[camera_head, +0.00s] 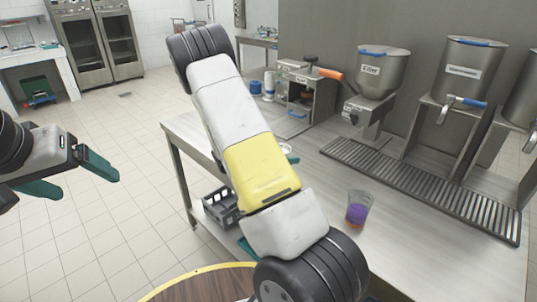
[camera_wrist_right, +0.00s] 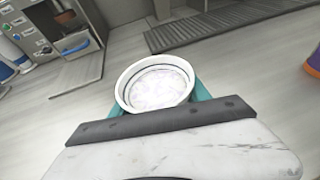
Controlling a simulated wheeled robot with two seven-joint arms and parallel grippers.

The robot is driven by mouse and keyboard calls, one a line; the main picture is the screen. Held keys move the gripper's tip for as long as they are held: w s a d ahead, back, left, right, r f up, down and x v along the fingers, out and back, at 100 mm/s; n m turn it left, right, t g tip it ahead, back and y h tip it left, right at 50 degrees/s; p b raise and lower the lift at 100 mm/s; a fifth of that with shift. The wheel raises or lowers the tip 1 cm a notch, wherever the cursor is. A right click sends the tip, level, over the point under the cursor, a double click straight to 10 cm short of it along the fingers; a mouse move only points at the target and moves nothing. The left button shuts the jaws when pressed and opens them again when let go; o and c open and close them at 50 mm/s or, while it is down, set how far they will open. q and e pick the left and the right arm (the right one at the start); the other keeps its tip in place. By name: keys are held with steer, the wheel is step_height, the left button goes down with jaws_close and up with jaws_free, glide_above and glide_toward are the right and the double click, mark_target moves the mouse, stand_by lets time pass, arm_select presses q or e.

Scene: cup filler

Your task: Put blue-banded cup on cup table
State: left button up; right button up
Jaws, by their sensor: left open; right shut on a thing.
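In the right wrist view, a white round cup (camera_wrist_right: 155,84), seen from above, sits between the teal fingers of my right gripper (camera_wrist_right: 158,100). A thin dark band runs around its inside; its outer side is hidden, so I cannot tell the band's colour there. In the head view, my right arm covers most of this gripper and cup; only a pale rim and a bit of teal finger show beside the arm, above the steel counter (camera_head: 320,185). My left gripper (camera_head: 86,182) is open and empty over the floor at left. I cannot tell which surface is the cup table.
A purple-and-orange cup (camera_head: 358,210) stands on the counter. Dispensers (camera_head: 380,72) and a drip grate (camera_head: 420,185) line its back. Blue-and-white items (camera_head: 269,86) stand by a machine. A round brown table with yellow rim (camera_head: 205,269) is at the bottom; a grey crate (camera_head: 220,206) is below the counter.

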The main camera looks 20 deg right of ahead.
steer(key=shift+w+d+f, duration=0.15)
steer(key=shift+f, duration=0.75)
steer(key=shift+w+d+f, duration=0.1)
steer(key=shift+d+f, duration=0.05)
steer(key=shift+f, duration=0.75)
steer(key=o, duration=1.7)
steer(key=shift+f, duration=0.15)
steer(key=shift+c, duration=0.2)
